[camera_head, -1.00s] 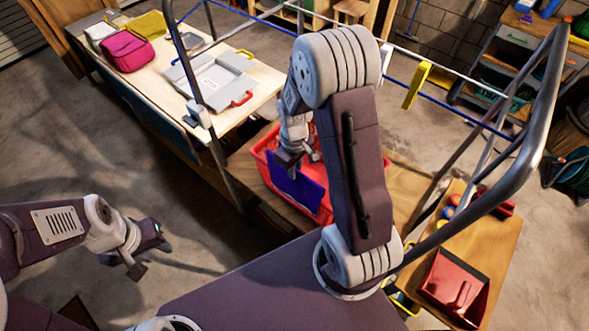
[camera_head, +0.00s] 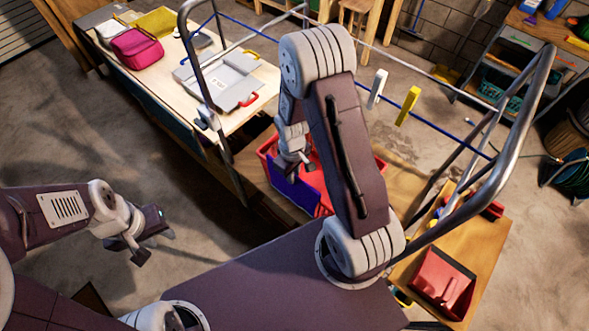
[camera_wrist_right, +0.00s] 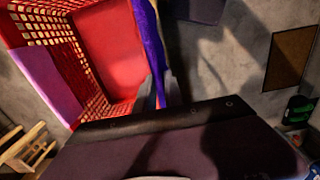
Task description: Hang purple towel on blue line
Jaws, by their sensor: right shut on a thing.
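The purple towel (camera_head: 291,191) hangs as a dark blue-purple sheet from my right gripper (camera_head: 297,167), in front of the red basket (camera_head: 268,152). In the right wrist view the towel (camera_wrist_right: 150,40) is a narrow strip, seen edge-on, between the shut fingers of my right gripper (camera_wrist_right: 160,90), beside the basket (camera_wrist_right: 105,45). The blue line (camera_head: 445,134) runs across the metal rack, beyond my right arm, which hides part of it. A white peg (camera_head: 377,88) and a yellow peg (camera_head: 408,105) are on it. My left gripper (camera_head: 147,240) is open and empty at the lower left.
A purple-pink cloth (camera_wrist_right: 50,85) lies over the basket's side in the wrist view. The rack's thick tube frame (camera_head: 520,130) rises on the right. A table (camera_head: 255,78) with a grey tray and folded cloths stands at the back left. A red dustpan (camera_head: 442,282) lies lower right.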

